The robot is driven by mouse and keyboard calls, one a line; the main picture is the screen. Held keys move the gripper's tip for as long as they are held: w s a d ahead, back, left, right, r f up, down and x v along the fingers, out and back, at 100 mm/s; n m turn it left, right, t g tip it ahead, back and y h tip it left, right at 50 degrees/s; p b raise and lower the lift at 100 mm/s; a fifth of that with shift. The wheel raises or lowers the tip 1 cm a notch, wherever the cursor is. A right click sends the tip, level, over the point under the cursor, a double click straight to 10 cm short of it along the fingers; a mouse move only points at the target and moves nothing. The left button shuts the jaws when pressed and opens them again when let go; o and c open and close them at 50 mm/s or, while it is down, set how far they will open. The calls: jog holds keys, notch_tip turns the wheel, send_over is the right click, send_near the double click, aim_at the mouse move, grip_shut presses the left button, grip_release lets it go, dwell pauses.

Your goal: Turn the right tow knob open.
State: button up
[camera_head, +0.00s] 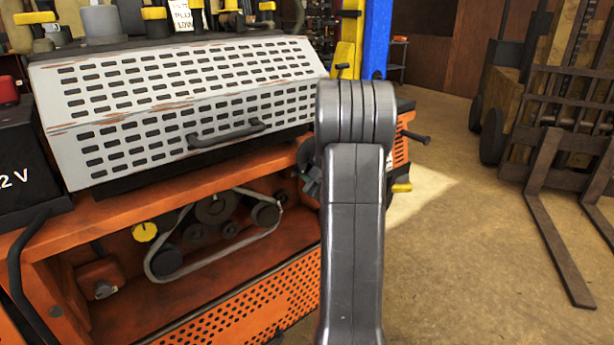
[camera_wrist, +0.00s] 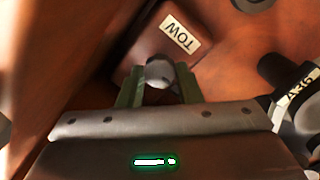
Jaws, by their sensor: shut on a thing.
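The right tow knob (camera_wrist: 160,72) is a small grey round knob in the wrist view, on a reddish-brown block with a white TOW label (camera_wrist: 180,40). My gripper (camera_wrist: 158,84) has its two green fingers on either side of the knob and is shut on it. How far the knob is turned cannot be told. In the head view, my grey arm hides the knob and most of the gripper.
In the head view, the orange mower (camera_head: 50,240) has an open bay with a belt (camera_head: 215,265). A forklift (camera_head: 560,150) stands at the right, with open floor before it.

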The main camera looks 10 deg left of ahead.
dwell(0.3)
jog(key=o, duration=1)
jog(key=shift+c, duration=0.2)
jog(key=v, duration=1.3)
jog(key=shift+s+d+b, duration=0.25)
jog(key=shift+s+b, duration=0.1)
jog(key=shift+b, duration=0.05)
jog(key=shift+w+a, duration=0.1)
